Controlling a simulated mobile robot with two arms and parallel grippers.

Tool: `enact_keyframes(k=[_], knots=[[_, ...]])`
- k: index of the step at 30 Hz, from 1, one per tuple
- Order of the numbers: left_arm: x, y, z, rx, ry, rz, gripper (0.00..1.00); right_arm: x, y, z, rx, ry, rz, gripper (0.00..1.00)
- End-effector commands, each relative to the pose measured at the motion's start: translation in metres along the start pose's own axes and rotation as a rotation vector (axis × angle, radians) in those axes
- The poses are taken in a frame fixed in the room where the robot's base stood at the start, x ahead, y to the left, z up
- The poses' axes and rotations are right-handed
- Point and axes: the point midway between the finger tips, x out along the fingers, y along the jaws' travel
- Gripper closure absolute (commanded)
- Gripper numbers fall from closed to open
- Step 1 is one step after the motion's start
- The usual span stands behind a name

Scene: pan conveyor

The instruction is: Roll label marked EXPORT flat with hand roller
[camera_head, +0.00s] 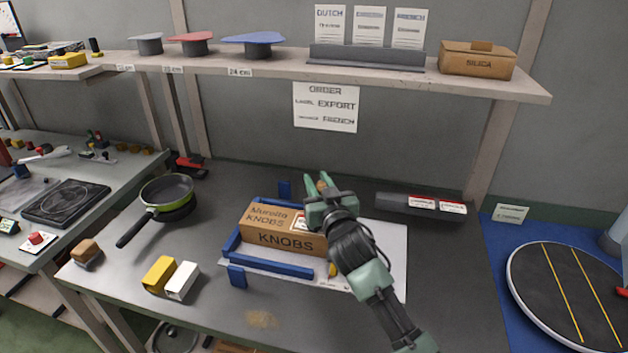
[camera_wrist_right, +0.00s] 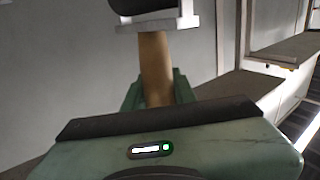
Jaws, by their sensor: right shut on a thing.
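The box marked KNOBS (camera_head: 272,220) lies on the white board between blue rails. A small white and red label (camera_head: 300,220) shows on its top at the right end, partly hidden by my gripper; its words are too small to read. My right gripper (camera_head: 321,188) is at the box's right end in the picture, shut on the hand roller. In the right wrist view, the roller's wooden handle (camera_wrist_right: 155,68) stands between the fingers, with a grey bracket and dark roller at the top. I cannot tell whether the roller touches the label. My left gripper is not in view.
Two white and red labels sit on a dark bar (camera_head: 395,203) at the back right. The order sheet (camera_head: 326,106) reads EXPORT and FRENCH. A green pan (camera_head: 168,192) and yellow and white blocks (camera_head: 160,273) stand left. A shelf (camera_head: 290,68) overhangs the back.

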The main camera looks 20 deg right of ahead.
Motion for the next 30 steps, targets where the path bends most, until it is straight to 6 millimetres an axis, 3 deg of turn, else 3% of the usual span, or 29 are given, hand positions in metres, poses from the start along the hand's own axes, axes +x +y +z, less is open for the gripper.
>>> enact_keyframes(k=[30], knots=[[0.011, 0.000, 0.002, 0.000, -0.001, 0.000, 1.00, 0.016, -0.028, 0.000, 0.003, 0.004, -0.002, 1.00]])
